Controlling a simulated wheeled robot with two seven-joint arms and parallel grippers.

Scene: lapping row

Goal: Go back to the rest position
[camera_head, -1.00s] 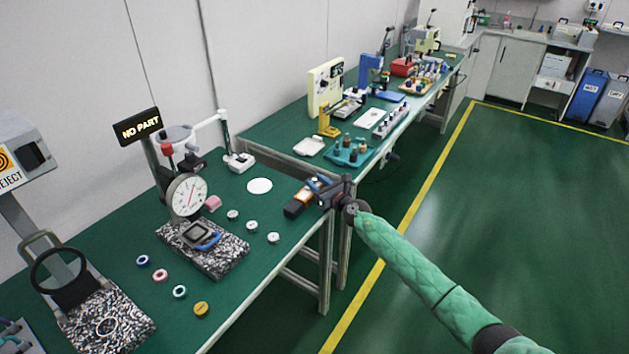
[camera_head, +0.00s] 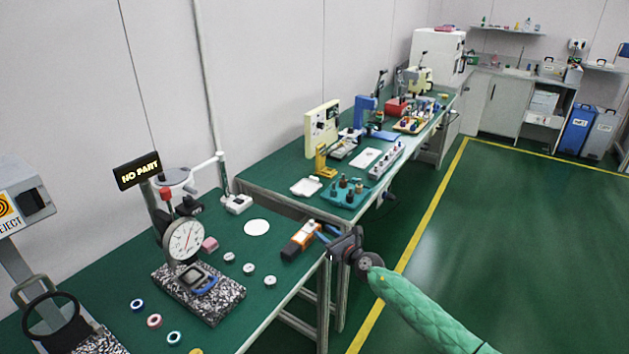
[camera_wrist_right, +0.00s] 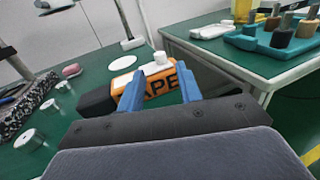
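My right gripper (camera_head: 326,234) is at the right-hand edge of the near bench, beside an orange and black block (camera_head: 301,239) that lies on the green top. In the right wrist view the two blue fingers (camera_wrist_right: 160,88) stand apart with nothing clamped between them. The orange block (camera_wrist_right: 160,92), with partly hidden black lettering, shows beyond and between the fingers. A white knob-like piece (camera_wrist_right: 161,62) shows at its upper edge. My left gripper is not in view.
The near bench holds a dial gauge (camera_head: 184,240) on a speckled base, a "NO PART" sign (camera_head: 137,170), several small rings and a white disc (camera_head: 257,228). A second bench (camera_head: 270,177) with fixtures runs behind. The green floor (camera_head: 510,240) at right is clear.

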